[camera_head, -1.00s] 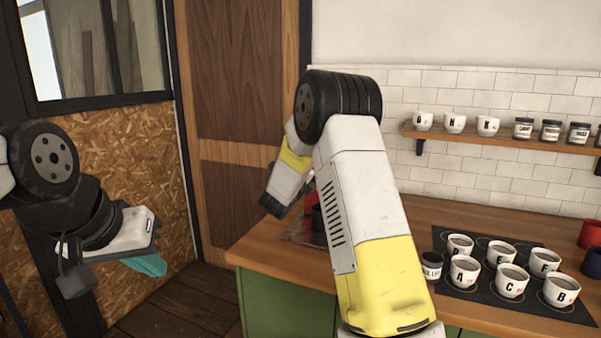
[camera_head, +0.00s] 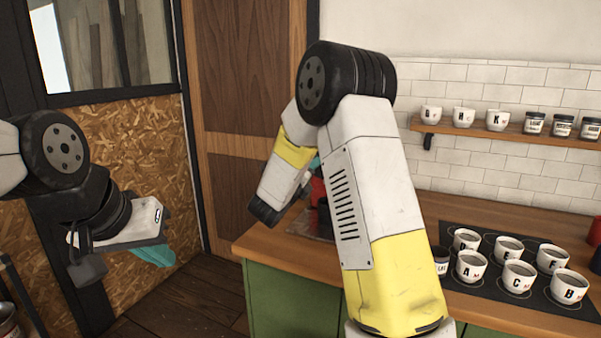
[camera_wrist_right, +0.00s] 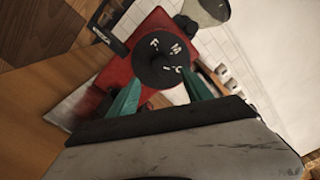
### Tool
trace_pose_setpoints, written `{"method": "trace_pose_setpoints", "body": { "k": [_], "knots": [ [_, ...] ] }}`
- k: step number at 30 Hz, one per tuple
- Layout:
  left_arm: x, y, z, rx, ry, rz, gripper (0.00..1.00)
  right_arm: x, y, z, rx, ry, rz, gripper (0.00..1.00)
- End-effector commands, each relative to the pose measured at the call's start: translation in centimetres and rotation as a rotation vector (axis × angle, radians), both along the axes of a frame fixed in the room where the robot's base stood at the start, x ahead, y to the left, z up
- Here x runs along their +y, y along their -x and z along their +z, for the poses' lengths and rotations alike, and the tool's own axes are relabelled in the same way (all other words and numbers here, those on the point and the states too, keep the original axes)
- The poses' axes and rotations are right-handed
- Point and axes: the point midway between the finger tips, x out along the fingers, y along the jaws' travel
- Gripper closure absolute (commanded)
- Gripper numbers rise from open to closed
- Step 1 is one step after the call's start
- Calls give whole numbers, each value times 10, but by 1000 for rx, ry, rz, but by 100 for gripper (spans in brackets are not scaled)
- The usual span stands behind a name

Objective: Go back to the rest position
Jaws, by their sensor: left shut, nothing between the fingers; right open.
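My left gripper (camera_head: 160,255) hangs at the left of the head view, its teal fingers shut and empty in front of the chipboard wall. My right arm (camera_head: 375,210) crosses the middle of the head view. My right gripper is mostly hidden behind that arm; only a bit of teal shows. In the right wrist view its teal fingers (camera_wrist_right: 160,97) stand apart with nothing held. Beyond them is a red machine (camera_wrist_right: 160,28) with a dark lettered dial (camera_wrist_right: 165,64). I cannot tell how far the fingers are from it.
A wooden counter (camera_head: 265,242) with green fronts carries a black mat (camera_head: 450,232) with several lettered cups. A shelf (camera_head: 480,130) above holds cups and jars. A door (camera_head: 240,90) stands behind. The floor (camera_head: 195,300) left of the counter looks clear.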

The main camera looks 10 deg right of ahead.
Motion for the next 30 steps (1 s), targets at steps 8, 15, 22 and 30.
{"method": "trace_pose_setpoints", "body": {
  "k": [8,15,22,30],
  "knots": [
    [0,0,0,0,0,0,100,10,0,28,134,63,164,42],
    [0,0,0,0,0,0,100,53,54,75,425,417,623,42],
    [0,0,0,0,0,0,100,75,172,80,654,952,1035,42],
    [0,0,0,0,0,0,100,51,324,42,896,1541,1398,42]
  ]
}}
